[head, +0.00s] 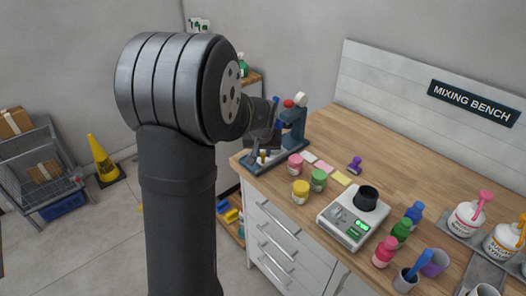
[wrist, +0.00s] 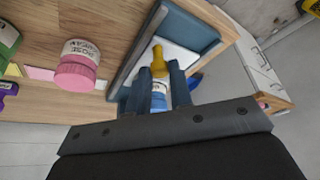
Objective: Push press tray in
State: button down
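The press (head: 293,130) is blue-grey and stands at the bench's near-left corner in the head view. In the wrist view its blue-grey frame (wrist: 190,25) surrounds a pale tray (wrist: 180,58). A yellow knob-like piece (wrist: 158,62) shows at the tray, between the tips of my gripper (wrist: 160,72). The two fingers are apart, with the knob in line with the gap. I cannot tell whether they touch it. A blue and white item (wrist: 160,97) shows between the fingers lower down. In the head view my arm hides much of the gripper.
Pink (head: 295,164), yellow (head: 301,191) and green (head: 318,180) jars stand right of the press. The bench edge and drawers lie in front of the press.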

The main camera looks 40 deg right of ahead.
aim_at(278, 155)
jog(key=d, duration=0.6)
jog(key=shift+d, duration=0.2)
jog(key=shift+d+r, duration=0.1)
jog(key=shift+d, duration=0.2)
jog(key=c, duration=1.3)
grip_release()
jog(key=shift+d, duration=0.1)
jog(key=v, duration=1.7)
jog(key=shift+r, duration=0.15)
